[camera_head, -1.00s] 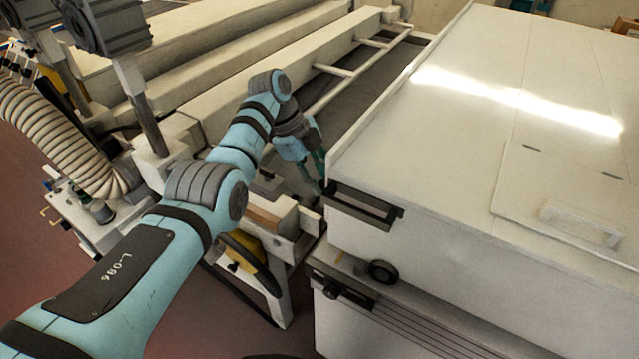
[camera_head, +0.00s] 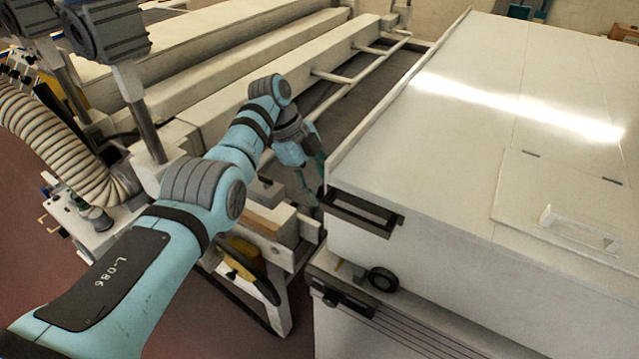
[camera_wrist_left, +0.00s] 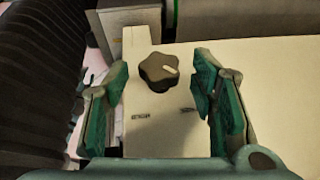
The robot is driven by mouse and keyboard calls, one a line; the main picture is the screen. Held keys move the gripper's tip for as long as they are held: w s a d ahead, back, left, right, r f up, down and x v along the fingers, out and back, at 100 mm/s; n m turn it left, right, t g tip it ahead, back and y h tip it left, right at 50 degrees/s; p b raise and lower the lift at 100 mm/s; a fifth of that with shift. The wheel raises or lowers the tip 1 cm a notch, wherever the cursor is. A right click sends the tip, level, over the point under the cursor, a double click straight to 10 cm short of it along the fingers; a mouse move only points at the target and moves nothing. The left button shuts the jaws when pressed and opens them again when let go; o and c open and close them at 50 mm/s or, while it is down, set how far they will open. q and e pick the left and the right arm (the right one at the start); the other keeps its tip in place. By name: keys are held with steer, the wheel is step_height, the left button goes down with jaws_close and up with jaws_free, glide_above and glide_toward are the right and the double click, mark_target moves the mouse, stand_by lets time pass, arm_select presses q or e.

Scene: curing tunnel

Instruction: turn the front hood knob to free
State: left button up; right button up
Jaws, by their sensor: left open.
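In the left wrist view a dark, lobed knob (camera_wrist_left: 155,71) with a pale pointer mark sits on a cream panel. Its pointer is toward the right of the picture. Two small dark marks, too blurred to read, lie below it on the panel. My left gripper (camera_wrist_left: 161,68) is open, with one green-padded finger on each side of the knob and a visible gap on both sides. In the head view my left gripper (camera_head: 313,176) is beside the near left corner of the white hood (camera_head: 450,165), its tips partly hidden. My right gripper is not in view.
The hood has a dark recessed handle (camera_head: 362,212) and a black round part (camera_head: 383,279) below it. A conveyor frame (camera_head: 350,85) runs behind my arm. A ribbed hose (camera_head: 60,150) and motor posts (camera_head: 135,100) stand at left.

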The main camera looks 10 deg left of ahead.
arm_select(q)
steer(key=v, duration=0.7)
steer(key=shift+r, duration=0.15)
